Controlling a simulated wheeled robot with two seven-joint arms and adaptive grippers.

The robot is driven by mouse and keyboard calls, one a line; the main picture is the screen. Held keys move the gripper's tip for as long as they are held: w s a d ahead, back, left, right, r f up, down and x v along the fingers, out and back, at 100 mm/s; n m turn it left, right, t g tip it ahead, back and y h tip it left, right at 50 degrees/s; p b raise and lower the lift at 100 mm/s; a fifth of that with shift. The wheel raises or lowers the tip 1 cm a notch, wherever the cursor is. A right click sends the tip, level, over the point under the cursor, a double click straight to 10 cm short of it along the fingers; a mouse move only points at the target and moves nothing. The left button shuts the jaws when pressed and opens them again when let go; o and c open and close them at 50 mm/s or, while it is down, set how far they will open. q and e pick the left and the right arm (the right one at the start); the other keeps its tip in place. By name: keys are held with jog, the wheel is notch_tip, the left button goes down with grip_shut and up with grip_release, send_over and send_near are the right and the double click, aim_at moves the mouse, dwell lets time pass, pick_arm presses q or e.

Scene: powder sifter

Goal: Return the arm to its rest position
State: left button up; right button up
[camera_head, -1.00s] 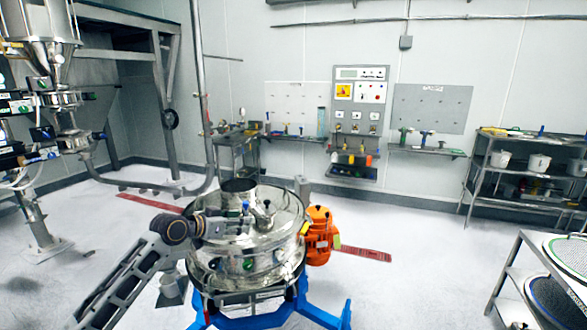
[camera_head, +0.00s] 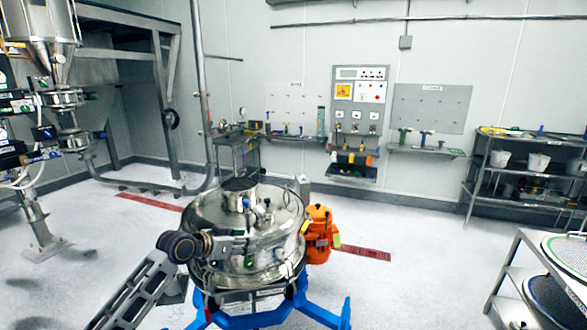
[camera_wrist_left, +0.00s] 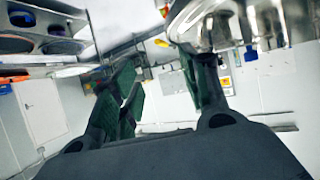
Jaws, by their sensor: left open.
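My left arm comes in from the lower left in the head view. My left gripper (camera_head: 250,243) is in front of the shiny steel sifter (camera_head: 282,222), by the near left side of its drum; whether it touches the drum is unclear. In the left wrist view the dark fingers of this gripper (camera_wrist_left: 165,85) are spread apart with nothing between them. The sifter's steel drum (camera_wrist_left: 210,22) fills the top right of that view. My right gripper is not in view.
The sifter stands on a blue base (camera_head: 320,312) with an orange motor (camera_head: 318,240) at its right. A rack with round sieves (camera_head: 520,270) is at the lower right. Steel pipework (camera_head: 65,110) stands at the left. Open floor (camera_head: 420,235) lies right of the sifter.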

pick_arm(q)
jog(key=s+d+f+n+g+y, duration=0.1)
jog(key=s+d+f+g+y, duration=0.2)
jog(key=s+f, duration=1.15)
jog(key=s+a+f+n+g+y, duration=0.1)
jog(key=s+a+f+n+y, duration=0.15)
jog(key=s, duration=0.55)
jog(key=s+a+f+n+g+y, duration=0.15)
jog(key=s+a, duration=0.25)
jog(key=s, duration=0.4)
jog(key=s+a+f+n+g+y, duration=0.1)
jog(key=s+a+f, duration=0.2)
jog(key=s, duration=0.5)
notch_tip(320, 180, down, 35)
jog(key=s+g+b, duration=0.1)
jog(key=s+b, duration=0.1)
jog(key=s+a+f+b, duration=0.1)
jog(key=s+a+f, duration=0.1)
jog(key=s+f, duration=0.8)
jog(key=s+a+f+g+b, duration=0.1)
jog(key=s+a+f, duration=0.1)
jog(key=s+f, duration=0.9)
jog(key=shift+s+f+m, duration=0.2)
jog(key=shift+s+m, duration=0.2)
jog(key=shift+s, duration=0.35)
